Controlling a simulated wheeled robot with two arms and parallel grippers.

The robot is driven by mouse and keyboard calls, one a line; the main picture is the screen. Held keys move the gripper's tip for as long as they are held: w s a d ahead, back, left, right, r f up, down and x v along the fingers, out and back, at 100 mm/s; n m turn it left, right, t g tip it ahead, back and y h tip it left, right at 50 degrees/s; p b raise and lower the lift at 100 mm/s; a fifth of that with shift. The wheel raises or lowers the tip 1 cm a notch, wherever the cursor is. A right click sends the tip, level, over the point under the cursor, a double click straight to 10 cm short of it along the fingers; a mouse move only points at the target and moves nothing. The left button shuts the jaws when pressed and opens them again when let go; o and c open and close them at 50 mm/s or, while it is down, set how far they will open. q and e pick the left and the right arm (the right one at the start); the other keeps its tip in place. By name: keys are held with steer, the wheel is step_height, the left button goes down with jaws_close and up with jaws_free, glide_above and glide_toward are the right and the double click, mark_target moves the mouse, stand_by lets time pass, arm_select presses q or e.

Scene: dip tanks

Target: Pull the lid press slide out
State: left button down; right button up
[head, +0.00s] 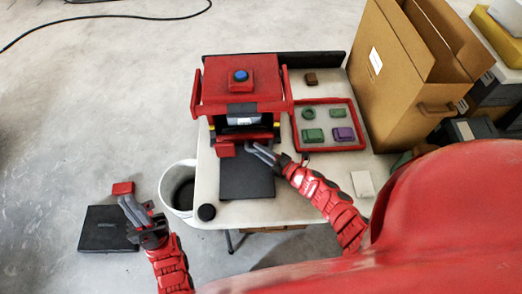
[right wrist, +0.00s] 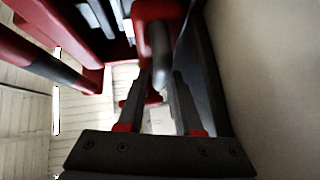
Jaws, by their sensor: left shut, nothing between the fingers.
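The lid press (head: 240,90) is a red machine with a blue button on top, standing on the pale table. Its dark front opening holds a light item (head: 240,121), and a low red front edge of the slide (head: 250,137) shows beneath. My right gripper (head: 232,149) reaches in from the right, its tip just before the press front. In the right wrist view, its fingers (right wrist: 160,85) point at a grey rounded bar (right wrist: 160,45) and a red part; whether they grip the bar is unclear. My left gripper (head: 124,190) is shut and empty, left of the table.
A black mat (head: 247,180) lies before the press. A red-rimmed tray (head: 326,148) with green and purple pieces is to its right. A white bucket (head: 179,190) stands left of the table; a large cardboard box (head: 385,90) is at the right.

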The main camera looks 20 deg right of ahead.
jaws_close()
stand_by(1.4)
